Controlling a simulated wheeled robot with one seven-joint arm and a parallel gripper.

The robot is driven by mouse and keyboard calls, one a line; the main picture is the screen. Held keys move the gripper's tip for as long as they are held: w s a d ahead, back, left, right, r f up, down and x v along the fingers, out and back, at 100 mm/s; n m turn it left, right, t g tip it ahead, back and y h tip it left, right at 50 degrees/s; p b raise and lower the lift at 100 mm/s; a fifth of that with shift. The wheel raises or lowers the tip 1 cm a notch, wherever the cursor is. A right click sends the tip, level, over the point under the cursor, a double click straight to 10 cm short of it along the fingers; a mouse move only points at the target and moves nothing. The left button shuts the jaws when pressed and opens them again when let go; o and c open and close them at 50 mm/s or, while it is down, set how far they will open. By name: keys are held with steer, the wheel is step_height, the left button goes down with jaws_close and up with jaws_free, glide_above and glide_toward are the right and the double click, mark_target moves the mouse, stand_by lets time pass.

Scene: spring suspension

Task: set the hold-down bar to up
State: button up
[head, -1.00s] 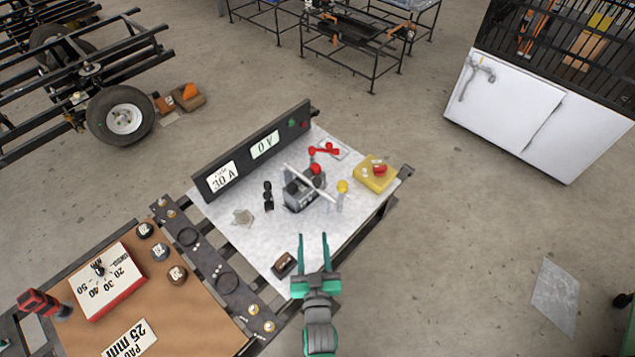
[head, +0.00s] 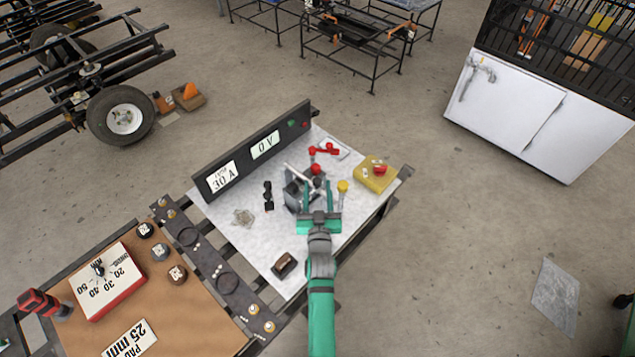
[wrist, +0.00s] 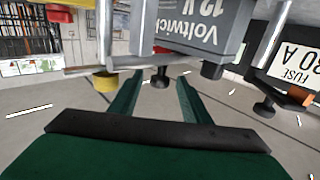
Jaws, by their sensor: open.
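The pale hold-down bar (head: 297,172) lies across the grey battery (head: 291,195) on the white worktop. Its right part is hidden by my gripper. My gripper (head: 320,190) is open over the front right of the battery. In the wrist view, the fingers (wrist: 155,90) are spread and point towards the battery (wrist: 205,25), which appears upside down with its lettering. A thin metal rod (wrist: 110,69) runs along near the fingertips; I cannot tell if it is the bar. Nothing is visibly gripped.
A yellow-topped post (head: 343,186) stands just right of my gripper. A yellow box with a red button (head: 373,176) is further right. A black meter panel (head: 255,150) lines the back edge. Red clamps (head: 325,150) lie behind the battery.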

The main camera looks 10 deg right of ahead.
mark_target(310, 180)
steer(key=shift+x, duration=1.4)
jaws_close()
